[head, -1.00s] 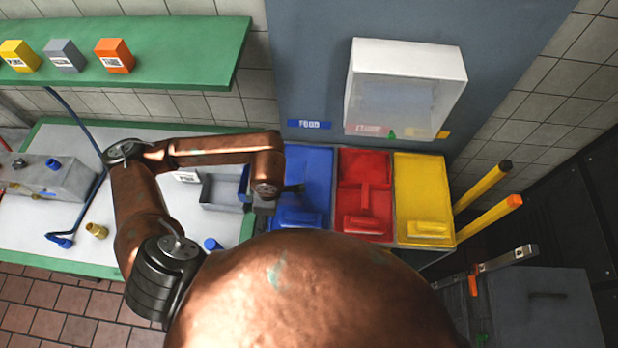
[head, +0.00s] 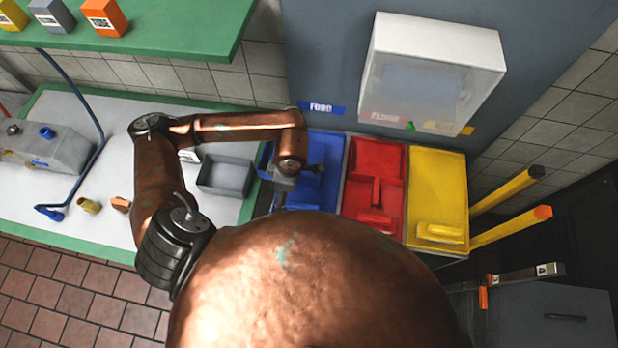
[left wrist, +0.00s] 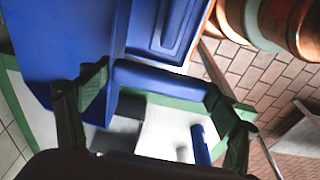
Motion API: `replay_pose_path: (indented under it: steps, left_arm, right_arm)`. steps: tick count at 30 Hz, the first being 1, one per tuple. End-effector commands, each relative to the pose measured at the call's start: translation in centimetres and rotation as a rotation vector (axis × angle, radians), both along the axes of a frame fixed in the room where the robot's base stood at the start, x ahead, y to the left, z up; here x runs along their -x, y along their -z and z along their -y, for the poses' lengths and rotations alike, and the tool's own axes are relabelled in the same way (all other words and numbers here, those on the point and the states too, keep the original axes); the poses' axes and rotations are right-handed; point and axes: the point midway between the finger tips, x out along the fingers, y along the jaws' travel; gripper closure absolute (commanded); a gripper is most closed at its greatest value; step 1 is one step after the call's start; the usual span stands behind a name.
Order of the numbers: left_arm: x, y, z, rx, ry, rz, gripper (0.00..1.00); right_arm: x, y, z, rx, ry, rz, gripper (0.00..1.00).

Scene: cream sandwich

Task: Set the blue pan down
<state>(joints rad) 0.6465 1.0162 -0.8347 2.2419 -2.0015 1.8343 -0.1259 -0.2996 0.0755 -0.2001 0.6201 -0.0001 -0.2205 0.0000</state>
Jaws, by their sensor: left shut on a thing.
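My left gripper (head: 288,183) is over the left side of the blue tray (head: 325,160) at the wall, under the FOOD label. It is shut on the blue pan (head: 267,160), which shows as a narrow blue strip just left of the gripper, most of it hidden. In the left wrist view, a blue bar of the pan (left wrist: 160,80) spans between the two dark green fingers, and blue surfaces fill the area above it. I cannot tell whether the pan touches the tray. My right gripper is not in view.
A red tray (head: 394,167) and a yellow tray (head: 438,185) stand right of the blue one. A grey open box (head: 225,178) sits on the green-edged worktop to the left. A white dispenser (head: 435,65) hangs on the wall above. Yellow posts (head: 508,190) stand at right.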

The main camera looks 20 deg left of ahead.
Motion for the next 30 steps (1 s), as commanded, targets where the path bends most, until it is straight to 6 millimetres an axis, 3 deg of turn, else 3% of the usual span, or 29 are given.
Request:
replay_pose_path:
  steps: [7,13,23,30]
  left_arm:
    - [-5.8,2.3,1.7,0.002,-0.003,0.000,0.50]
    - [-8.7,6.0,2.6,0.002,-0.002,-0.001,0.50]
    - [-10.9,8.8,3.1,0.001,-0.001,-0.001,0.50]
    - [-10.8,11.4,3.1,0.002,0.000,0.001,0.50]
  right_arm:
    - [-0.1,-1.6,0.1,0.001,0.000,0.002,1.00]
    - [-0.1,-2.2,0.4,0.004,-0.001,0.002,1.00]
    - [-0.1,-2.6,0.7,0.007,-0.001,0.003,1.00]
    - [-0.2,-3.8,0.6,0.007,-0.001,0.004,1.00]
